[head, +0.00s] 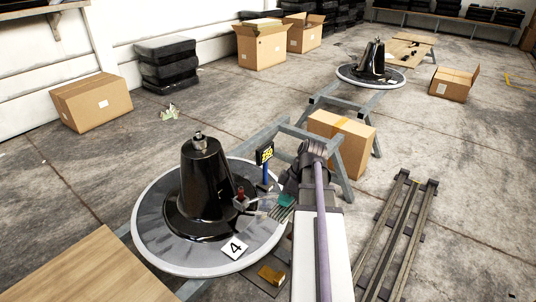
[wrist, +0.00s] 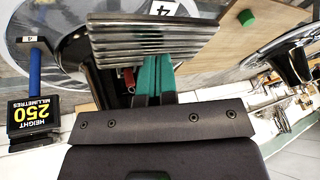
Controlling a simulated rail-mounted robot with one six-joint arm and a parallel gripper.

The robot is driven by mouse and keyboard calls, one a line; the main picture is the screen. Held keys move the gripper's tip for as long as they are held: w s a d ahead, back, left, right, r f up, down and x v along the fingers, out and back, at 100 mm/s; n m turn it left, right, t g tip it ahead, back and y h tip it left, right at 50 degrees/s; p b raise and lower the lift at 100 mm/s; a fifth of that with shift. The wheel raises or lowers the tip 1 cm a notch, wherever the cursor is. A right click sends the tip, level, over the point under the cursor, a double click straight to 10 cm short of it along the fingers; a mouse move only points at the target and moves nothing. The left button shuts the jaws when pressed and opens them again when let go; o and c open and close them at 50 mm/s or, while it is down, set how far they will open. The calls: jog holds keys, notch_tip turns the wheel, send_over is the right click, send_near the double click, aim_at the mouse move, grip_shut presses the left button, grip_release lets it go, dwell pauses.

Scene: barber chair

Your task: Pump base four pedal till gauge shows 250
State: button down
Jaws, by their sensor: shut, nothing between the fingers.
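Base four is a black cone (head: 205,185) on a round grey plate (head: 160,250), with a white "4" label (head: 235,247). Its gauge (head: 265,153), on a blue post, reads "HEIGHT 250 MILLIMETRES" in the wrist view (wrist: 33,118). The ribbed metal pedal (head: 279,212) sticks out at the plate's right side. It fills the upper middle of the wrist view (wrist: 150,40). My gripper (head: 287,200) is shut and empty at the pedal. Its green fingers (wrist: 152,75) are partly covered by the pedal in the wrist view; I cannot tell whether they touch it.
A second base (head: 372,70) stands farther back. A grey trestle frame (head: 345,170) and a cardboard box (head: 340,140) are close behind my gripper. Long rails (head: 400,235) lie on the right floor. A wooden board (head: 85,275) is at front left. More boxes (head: 262,45) line the wall.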

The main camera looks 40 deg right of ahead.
jog(key=shift+r, duration=0.1)
jog(key=r+p, duration=0.2)
jog(key=w+r+p, duration=0.1)
jog(key=r+p, duration=0.1)
jog(key=w+r+p, duration=0.1)
jog(key=p, duration=0.1)
jog(key=shift+w+a+r, duration=0.15)
jog(key=shift+a+r, duration=0.15)
jog(key=shift+r, duration=0.1)
jog(key=shift+f, duration=0.2)
